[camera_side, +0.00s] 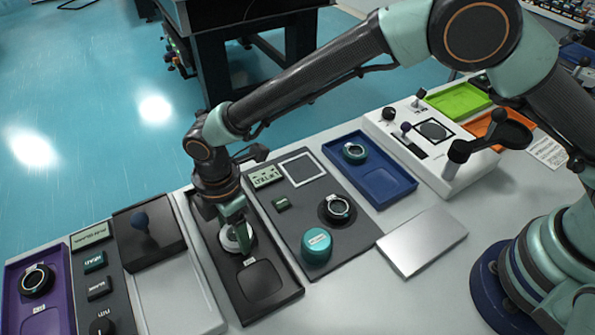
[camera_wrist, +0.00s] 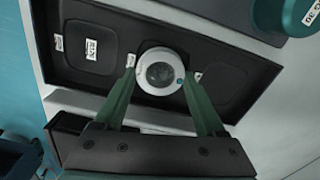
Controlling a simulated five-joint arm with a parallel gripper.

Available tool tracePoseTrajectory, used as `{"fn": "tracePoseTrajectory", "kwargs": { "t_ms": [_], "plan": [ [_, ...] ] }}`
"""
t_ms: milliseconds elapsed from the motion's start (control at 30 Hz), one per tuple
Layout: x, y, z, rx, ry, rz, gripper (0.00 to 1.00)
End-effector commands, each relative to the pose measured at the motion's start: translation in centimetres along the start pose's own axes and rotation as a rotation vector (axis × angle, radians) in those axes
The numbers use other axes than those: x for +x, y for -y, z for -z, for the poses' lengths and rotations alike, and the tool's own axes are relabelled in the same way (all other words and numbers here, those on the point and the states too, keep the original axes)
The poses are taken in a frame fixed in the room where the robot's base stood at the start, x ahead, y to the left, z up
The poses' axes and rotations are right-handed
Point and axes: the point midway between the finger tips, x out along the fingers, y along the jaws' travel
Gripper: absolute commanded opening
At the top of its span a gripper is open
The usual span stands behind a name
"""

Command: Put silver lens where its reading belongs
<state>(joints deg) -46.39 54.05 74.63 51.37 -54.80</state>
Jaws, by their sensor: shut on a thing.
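The silver lens (camera_wrist: 160,72), a pale round ring with a dark glass middle and a small teal mark, is between my fingertips in the wrist view. My gripper (camera_side: 236,232) is shut on it, pointing down over the long black tray (camera_side: 290,292). In the side view the fingers partly hide the lens (camera_side: 230,241). In the wrist view the black tray (camera_wrist: 262,77) has rounded recesses on both sides of the lens and small white labels. I cannot tell whether the lens touches the tray floor.
Right of the tray stands a dark grey panel (camera_side: 292,225) with a small display, a teal cylinder (camera_side: 317,245) and a ringed lens (camera_side: 337,208). Further right are a blue tray (camera_side: 392,180) and a white device (camera_side: 425,145). A purple tray (camera_side: 55,308) and button panel (camera_side: 97,262) lie left.

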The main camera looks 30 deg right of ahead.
Motion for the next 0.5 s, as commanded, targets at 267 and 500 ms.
{"fn": "tracePoseTrajectory", "kwargs": {
  "t_ms": [267,500],
  "plan": [
    [0.13,-0.04,0.03,0.000,-0.001,-0.001,0.15],
    [0.38,-0.04,0.03,0.000,-0.001,-0.001,1.00]
  ]
}}
